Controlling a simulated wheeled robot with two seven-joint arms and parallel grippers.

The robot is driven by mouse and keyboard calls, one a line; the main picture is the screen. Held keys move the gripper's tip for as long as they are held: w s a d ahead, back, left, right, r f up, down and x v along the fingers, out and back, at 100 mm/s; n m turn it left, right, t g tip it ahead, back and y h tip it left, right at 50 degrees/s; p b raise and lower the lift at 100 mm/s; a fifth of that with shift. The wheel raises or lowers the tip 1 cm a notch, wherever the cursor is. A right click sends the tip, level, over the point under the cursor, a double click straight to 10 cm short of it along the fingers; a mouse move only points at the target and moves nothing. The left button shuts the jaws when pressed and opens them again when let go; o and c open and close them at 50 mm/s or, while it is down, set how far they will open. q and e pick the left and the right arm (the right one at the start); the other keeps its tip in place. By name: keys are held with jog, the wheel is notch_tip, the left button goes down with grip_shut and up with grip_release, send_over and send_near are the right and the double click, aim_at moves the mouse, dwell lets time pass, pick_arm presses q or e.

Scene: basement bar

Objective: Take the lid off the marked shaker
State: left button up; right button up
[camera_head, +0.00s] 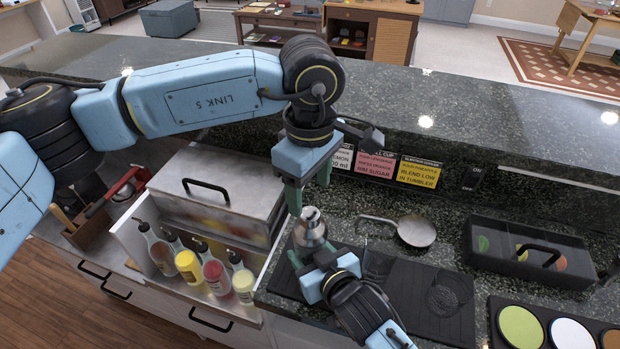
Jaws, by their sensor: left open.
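A silver metal shaker (309,236) stands near the front edge of the counter, on or beside the dark mat. Its narrowed top, the lid (310,214), is on it. No mark on the shaker is visible from here. My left gripper (308,192) points down just above the lid, open, with nothing between its fingers. My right gripper (311,257) comes in from the lower right at the shaker's lower body, with its fingers about the two sides. Whether they press on the metal is hidden.
Squeeze bottles (188,266) stand in a bin at left, below a steel box (222,190). A strainer (416,231), a clear glass (446,294), a black caddy (528,252) and a tray of coloured discs (553,326) lie to the right. Recipe cards (418,172) line the raised ledge behind.

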aim_at(310, 210)
pick_arm(q)
notch_tip(310, 210, up, 3)
jog(key=m, duration=0.5)
jog(key=shift+w+f+m, duration=0.1)
jog(key=shift+m, duration=0.3)
notch_tip(310, 210, down, 10)
jog(key=m, duration=0.6)
jog(key=shift+r, duration=0.2)
jog(key=shift+c, duration=0.2)
jog(key=c, duration=1.1)
jog(key=shift+r, duration=0.1)
jog(key=shift+r, duration=0.1)
jog(key=shift+r, duration=1)
